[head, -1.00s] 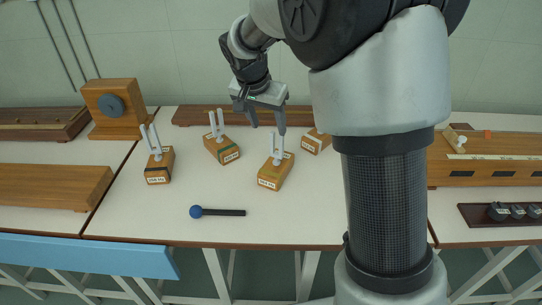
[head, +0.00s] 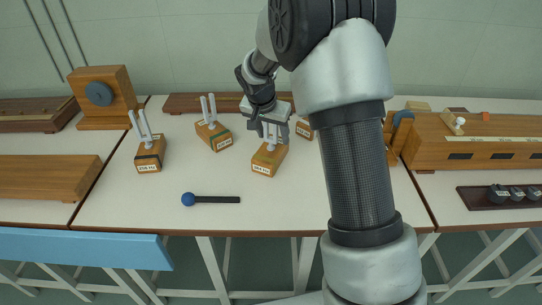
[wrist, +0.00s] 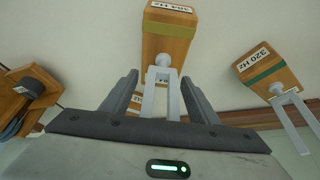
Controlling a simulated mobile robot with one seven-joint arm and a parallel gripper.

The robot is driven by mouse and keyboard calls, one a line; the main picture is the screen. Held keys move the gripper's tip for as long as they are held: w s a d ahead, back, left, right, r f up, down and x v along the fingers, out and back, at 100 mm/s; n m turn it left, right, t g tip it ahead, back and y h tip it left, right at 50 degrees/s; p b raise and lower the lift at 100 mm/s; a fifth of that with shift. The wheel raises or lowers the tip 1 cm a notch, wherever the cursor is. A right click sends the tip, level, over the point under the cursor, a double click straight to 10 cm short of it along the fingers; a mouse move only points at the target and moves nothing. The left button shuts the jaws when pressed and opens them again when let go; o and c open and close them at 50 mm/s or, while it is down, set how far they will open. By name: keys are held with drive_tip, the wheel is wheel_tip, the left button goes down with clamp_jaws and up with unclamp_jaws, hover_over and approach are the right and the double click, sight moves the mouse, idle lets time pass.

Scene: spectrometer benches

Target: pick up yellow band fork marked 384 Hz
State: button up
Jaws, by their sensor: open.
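The 384 Hz fork is a light grey two-pronged fork on a wooden box (head: 266,162) with a narrow yellowish band and a white label. My gripper (wrist: 160,88) is open, one finger on each side of the prongs, with visible gaps. In the head view my gripper (head: 272,128) is right over this fork and partly hides its prongs.
The green-band 320 Hz fork box (head: 213,135) stands close to the left; it also shows in the wrist view (wrist: 268,75). A black-band fork box (head: 150,155) stands farther left. Another box (head: 304,129) is behind right. A blue-headed mallet (head: 212,199) lies in front.

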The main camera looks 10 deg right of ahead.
drive_tip(key=shift+w+d+f, duration=0.1)
drive_tip(key=shift+w+f, duration=0.15)
drive_tip(key=shift+f, duration=0.45)
drive_tip(key=shift+c, duration=0.5)
drive_tip(key=shift+r, duration=0.1)
clamp_jaws()
